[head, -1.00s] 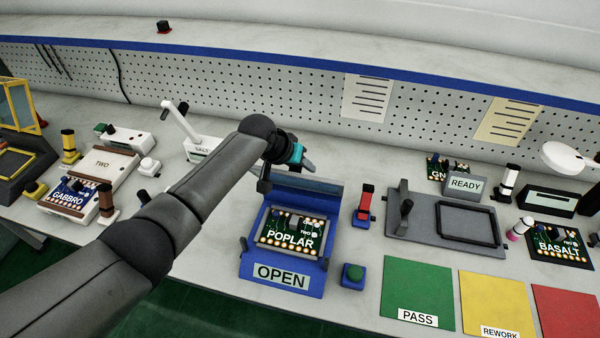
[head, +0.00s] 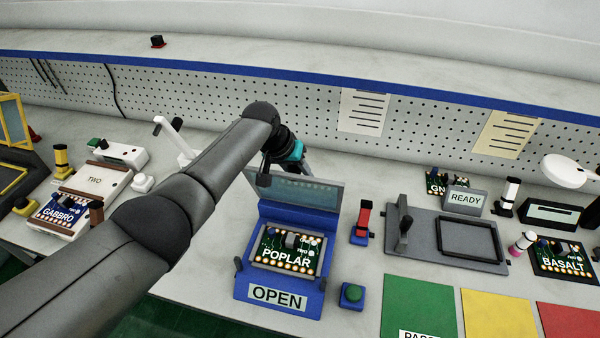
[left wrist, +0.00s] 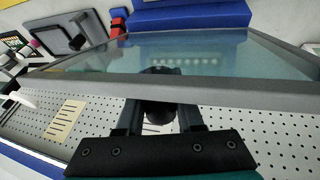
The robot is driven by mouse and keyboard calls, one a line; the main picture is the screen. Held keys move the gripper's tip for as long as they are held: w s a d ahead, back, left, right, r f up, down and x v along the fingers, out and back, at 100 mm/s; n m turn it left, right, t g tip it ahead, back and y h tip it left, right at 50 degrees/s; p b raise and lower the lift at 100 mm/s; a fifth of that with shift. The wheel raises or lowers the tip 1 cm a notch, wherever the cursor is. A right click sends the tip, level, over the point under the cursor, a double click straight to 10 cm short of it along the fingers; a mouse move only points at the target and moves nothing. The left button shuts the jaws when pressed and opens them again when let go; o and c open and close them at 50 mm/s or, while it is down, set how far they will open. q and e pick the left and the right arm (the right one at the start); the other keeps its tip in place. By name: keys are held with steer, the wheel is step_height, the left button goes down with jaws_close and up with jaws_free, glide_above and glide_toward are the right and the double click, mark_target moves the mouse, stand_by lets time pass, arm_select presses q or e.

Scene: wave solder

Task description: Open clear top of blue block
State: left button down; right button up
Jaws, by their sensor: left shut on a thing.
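The blue block (head: 243,283) stands on the bench in the head view, with an OPEN label on its front and a POPLAR circuit board (head: 287,250) in it. Its clear top (head: 300,192) stands raised and tilted at the block's back edge, above the board. My left gripper (head: 304,166) is at the upper edge of the top, partly hidden by my arm. In the left wrist view my left gripper (left wrist: 160,108) is shut on a dark round knob (left wrist: 160,112) at the grey frame of the clear top (left wrist: 190,58). My right gripper is in neither view.
A red-handled switch (head: 362,222) and a green button (head: 352,294) stand right of the block. A grey fixture (head: 425,222) is farther right. A green PASS mat (head: 420,305) lies in front. A white lever device (head: 170,130) stands behind my arm. The pegboard wall is behind.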

arm_select(q)
steer(key=c, duration=0.5)
jaws_free()
steer(key=shift+w+d, duration=0.1)
steer(key=shift+c, duration=0.2)
steer(key=shift+s+a+r+p, duration=0.2)
steer(key=shift+a+r+p, duration=0.1)
steer(key=shift+r, duration=0.25)
steer(key=p+v, duration=0.1)
steer(key=v, duration=1.3)
steer(key=shift+d, duration=0.1)
steer(key=shift+s+f, duration=0.1)
